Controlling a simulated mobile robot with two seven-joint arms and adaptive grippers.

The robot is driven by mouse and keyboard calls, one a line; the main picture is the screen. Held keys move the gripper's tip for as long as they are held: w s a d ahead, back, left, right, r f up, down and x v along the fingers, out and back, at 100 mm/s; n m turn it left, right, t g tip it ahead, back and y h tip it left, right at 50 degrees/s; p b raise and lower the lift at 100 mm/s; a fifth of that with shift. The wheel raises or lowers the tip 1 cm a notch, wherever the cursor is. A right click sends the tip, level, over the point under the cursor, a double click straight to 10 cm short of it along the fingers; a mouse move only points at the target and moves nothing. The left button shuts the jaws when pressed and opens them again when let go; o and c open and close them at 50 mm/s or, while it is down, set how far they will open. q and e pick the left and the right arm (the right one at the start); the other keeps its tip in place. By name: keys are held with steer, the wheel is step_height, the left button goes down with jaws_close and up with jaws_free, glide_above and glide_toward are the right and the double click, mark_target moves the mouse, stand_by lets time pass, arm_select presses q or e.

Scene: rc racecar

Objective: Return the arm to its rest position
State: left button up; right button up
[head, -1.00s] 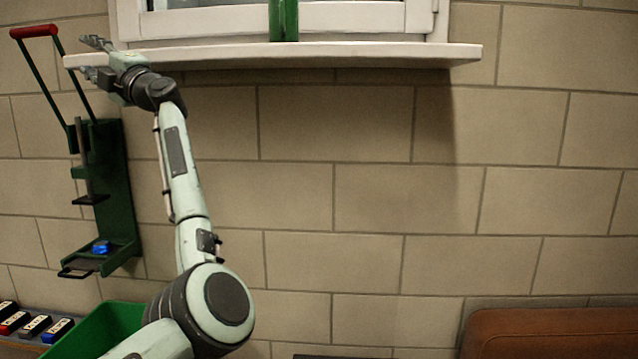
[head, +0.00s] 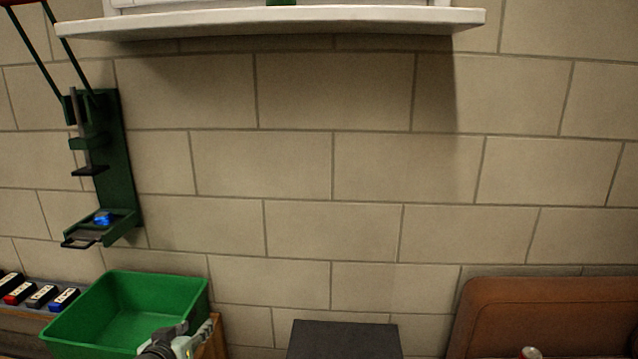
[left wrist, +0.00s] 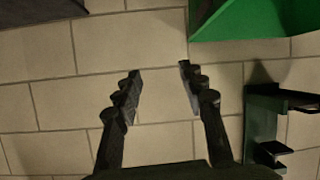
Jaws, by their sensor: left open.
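My left gripper (left wrist: 159,72) is open in the left wrist view. Its two dark fingers are spread apart with nothing between them, and the block wall shows behind. In the head view, part of my left arm shows low at the bottom edge, in front of the green bin (head: 98,302). The bin also shows at the top right of the left wrist view (left wrist: 245,22). My right gripper is in neither view.
A green wall-mounted press (head: 117,165) with a blue item (head: 103,217) at its base hangs at left. A white windowsill (head: 280,22) crosses the top. A dark box (head: 343,338) and brown chair back (head: 550,315) stand low. The middle wall is clear.

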arm_select(q)
steer(key=s+f+m+g, duration=0.1)
steer(key=s+f+g, duration=0.2)
steer(key=s+f, duration=0.4)
steer(key=s+f+m+g+y, duration=0.1)
steer(key=s+f+g, duration=0.2)
steer(key=s+f, duration=0.4)
steer(key=s+f+g, duration=0.4)
steer(key=s+f, duration=0.2)
steer(key=s, duration=1.4)
steer(key=shift+d+f+m+y, duration=0.3)
steer(key=shift+d+f+m, duration=0.05)
steer(key=shift+f+m, duration=0.05)
